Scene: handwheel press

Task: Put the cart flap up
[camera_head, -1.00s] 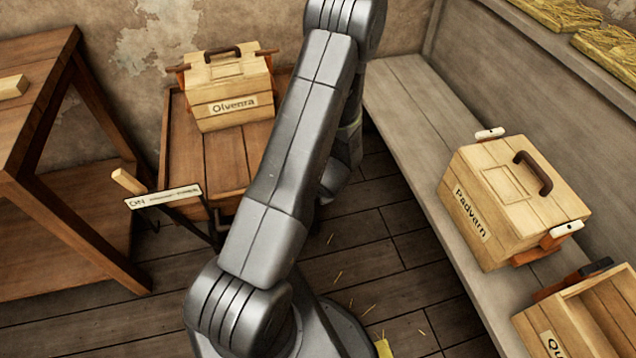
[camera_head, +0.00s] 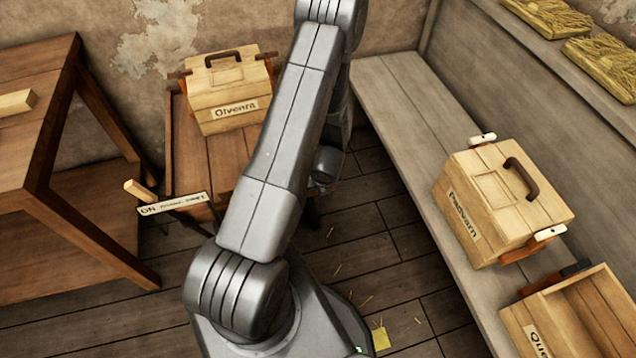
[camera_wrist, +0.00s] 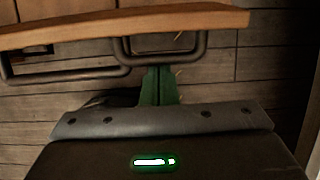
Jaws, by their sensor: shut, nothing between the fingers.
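The wooden cart (camera_head: 190,160) stands by the back wall in the head view, with a box labelled Olvenra (camera_head: 232,95) on it. I cannot make out its flap for certain there, as my arm covers its right side. In the wrist view a wooden board (camera_wrist: 200,22) crosses the top, seen near edge-on, with dark metal loops (camera_wrist: 60,74) under it. I cannot tell whether this board is the flap. My gripper (camera_wrist: 159,72) is shut and empty, its green fingers just below the board near the right loop. Whether they touch is unclear. My gripper is hidden in the head view.
A labelled plate (camera_head: 176,204) with a wooden peg (camera_head: 140,192) sits at the cart's front left. A wooden table (camera_head: 30,140) stands left. A grey bench (camera_head: 400,100) at right holds a Padvarn box (camera_head: 490,205) and an open crate (camera_head: 580,320). Plank floor shows between.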

